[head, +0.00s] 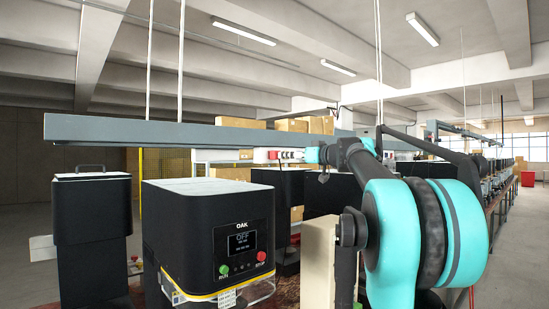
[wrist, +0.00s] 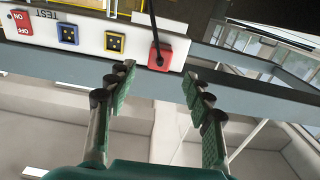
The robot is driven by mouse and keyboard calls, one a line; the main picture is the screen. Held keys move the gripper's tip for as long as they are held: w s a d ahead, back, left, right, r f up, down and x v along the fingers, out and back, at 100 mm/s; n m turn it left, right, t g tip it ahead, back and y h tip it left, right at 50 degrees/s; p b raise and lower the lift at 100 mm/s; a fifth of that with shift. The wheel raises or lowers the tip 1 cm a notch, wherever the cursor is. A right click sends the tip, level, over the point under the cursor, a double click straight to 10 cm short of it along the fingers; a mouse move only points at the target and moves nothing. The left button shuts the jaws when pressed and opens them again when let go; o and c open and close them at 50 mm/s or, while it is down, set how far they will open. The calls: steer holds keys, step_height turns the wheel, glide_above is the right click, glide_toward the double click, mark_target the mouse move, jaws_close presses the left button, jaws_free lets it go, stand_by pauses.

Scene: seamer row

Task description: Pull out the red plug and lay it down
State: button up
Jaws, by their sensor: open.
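The red plug (wrist: 160,55) sits in a white socket strip (wrist: 85,38) in the wrist view, with a black cable running from it to the top edge. My gripper (wrist: 158,75) is open and empty. Its green-padded fingers stand apart, one to each side of the plug's line and a little short of it; neither appears to touch it. In the head view the strip (head: 290,155) is small, below the grey beam, with a red part on it. The teal end of my arm, with my gripper (head: 311,155), is at its right; the fingers are too small to make out.
Beside the plug are a yellow socket (wrist: 115,42), a blue socket (wrist: 68,34) and a red-and-white ON/OFF switch (wrist: 20,20). A long grey beam (head: 150,130) runs above black machines. One OAK machine (head: 215,235) stands in front, its display reading OFF. Cardboard boxes (head: 290,125) show behind the beam.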

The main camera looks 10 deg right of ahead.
mark_target(276, 155)
steer(key=shift+x, duration=4.3)
steer(key=shift+c, duration=0.4)
jaws_close()
steer(key=shift+s+d, duration=0.1)
steer(key=shift+v, duration=2.9)
